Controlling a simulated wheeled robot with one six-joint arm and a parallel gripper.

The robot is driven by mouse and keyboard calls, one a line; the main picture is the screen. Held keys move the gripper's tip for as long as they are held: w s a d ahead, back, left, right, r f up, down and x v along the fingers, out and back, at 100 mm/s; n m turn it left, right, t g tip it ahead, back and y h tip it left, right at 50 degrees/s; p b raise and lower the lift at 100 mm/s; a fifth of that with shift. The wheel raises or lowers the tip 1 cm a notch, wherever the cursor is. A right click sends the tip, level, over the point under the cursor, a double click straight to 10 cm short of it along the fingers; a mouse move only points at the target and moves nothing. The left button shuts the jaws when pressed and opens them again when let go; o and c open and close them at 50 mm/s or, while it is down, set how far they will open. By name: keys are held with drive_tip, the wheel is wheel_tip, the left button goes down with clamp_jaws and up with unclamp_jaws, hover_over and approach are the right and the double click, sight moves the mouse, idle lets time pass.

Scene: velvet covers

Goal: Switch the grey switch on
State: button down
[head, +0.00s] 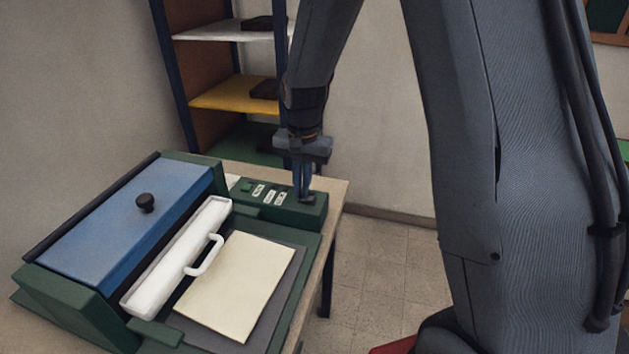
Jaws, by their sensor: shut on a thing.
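The grey switch (308,198) sits on the right end of the green control panel (290,213) of the machine. My gripper (305,193) points straight down onto it, with its blue fingers closed together around or against the switch. The fingers hide most of the switch, so its position cannot be told.
A shelf unit (205,97) stands behind.

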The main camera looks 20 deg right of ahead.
drive_tip(key=shift+s+d+f, duration=0.15)
drive_tip(key=shift+s+f, duration=0.2)
drive_tip(key=shift+f, duration=0.2)
drive_tip(key=shift+s+d+p, duration=0.3)
drive_tip(key=shift+d, duration=0.2)
drive_tip(key=shift+w+d+r+p, duration=0.1)
drive_tip(key=shift+r+p, duration=0.35)
drive_tip(key=shift+r, duration=0.05)
drive_tip(key=r+p, duration=0.1)
drive_tip(key=r, duration=0.1)
drive_tip(key=r+p, duration=0.2)
drive_tip(key=shift+w+a, duration=0.15)
drive_tip(key=shift+a, duration=0.25)
wheel_tip(320, 180, up, 10)
drive_tip(key=b, duration=0.3)
drive_tip(key=shift+w+d, duration=0.1)
